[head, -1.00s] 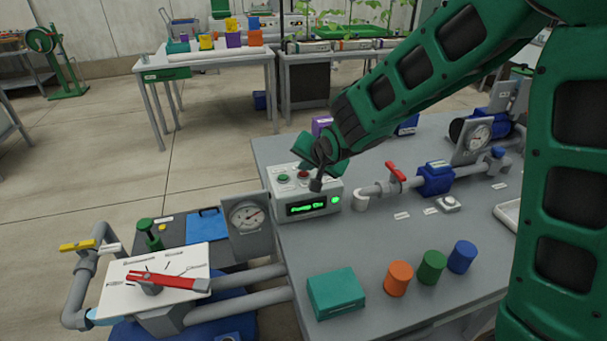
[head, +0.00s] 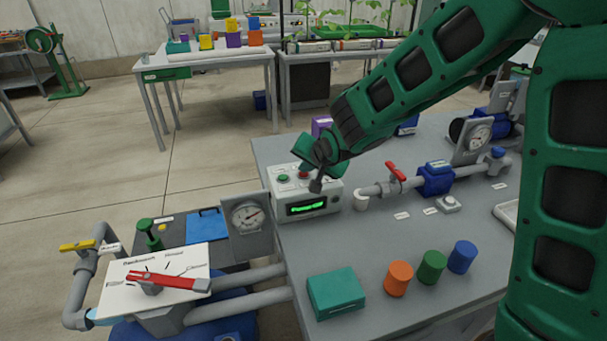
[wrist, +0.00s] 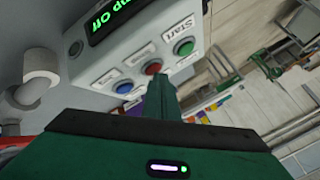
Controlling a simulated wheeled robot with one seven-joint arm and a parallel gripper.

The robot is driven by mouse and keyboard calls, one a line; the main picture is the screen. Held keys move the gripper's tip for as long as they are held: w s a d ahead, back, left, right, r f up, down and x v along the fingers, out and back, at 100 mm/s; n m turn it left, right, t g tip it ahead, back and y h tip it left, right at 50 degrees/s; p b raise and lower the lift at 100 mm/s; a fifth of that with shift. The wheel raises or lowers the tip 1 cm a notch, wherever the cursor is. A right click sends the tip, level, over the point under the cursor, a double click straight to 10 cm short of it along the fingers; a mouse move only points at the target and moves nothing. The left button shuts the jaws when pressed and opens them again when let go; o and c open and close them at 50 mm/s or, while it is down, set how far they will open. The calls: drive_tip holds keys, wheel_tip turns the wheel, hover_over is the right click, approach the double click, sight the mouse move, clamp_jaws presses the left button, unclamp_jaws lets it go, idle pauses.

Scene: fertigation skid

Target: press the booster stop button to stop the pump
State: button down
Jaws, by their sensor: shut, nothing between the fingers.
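The white control box (head: 334,197) stands at the left end of the grey bench. Its front display (wrist: 110,22) glows green; the wrist view shows its end reading "mp Off". On top are a green button (wrist: 183,47) labelled Start, a red button (wrist: 152,67) in the middle and a blue button (wrist: 123,87). The red button (head: 304,174) and green button (head: 283,178) also show in the head view. My gripper (wrist: 160,80) is shut and empty, its tip at the red button's edge. I cannot tell whether it touches. The red button's label is partly unreadable.
A pipe with a red-handled valve (head: 396,171) and a blue pump body (head: 435,179) lie right of the box. A gauge (head: 247,215) stands to its left. A teal box (head: 336,292) and orange, green and blue cylinders stand on the front bench.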

sight(305, 176)
drive_tip(key=shift+r, duration=0.65)
drive_tip(key=shift+r, duration=2.5)
drive_tip(key=s+d+g+h, duration=0.2)
drive_tip(key=s+d, duration=0.4)
drive_tip(key=d, duration=0.6)
drive_tip(key=s+d+g+h, duration=0.2)
drive_tip(key=s+d, duration=0.5)
drive_tip(key=d, duration=0.6)
drive_tip(key=s+d+g, duration=0.2)
drive_tip(key=s+d, duration=0.2)
drive_tip(key=s, duration=0.9)
drive_tip(key=s+d+f+g+y, duration=0.1)
drive_tip(key=s+d, duration=0.3)
drive_tip(key=s, duration=0.9)
drive_tip(key=shift+s+d+m+g+y, duration=0.15)
drive_tip(key=shift+d+m+g+y, duration=0.2)
drive_tip(key=shift+g, duration=0.55)
drive_tip(key=shift+f, duration=0.1)
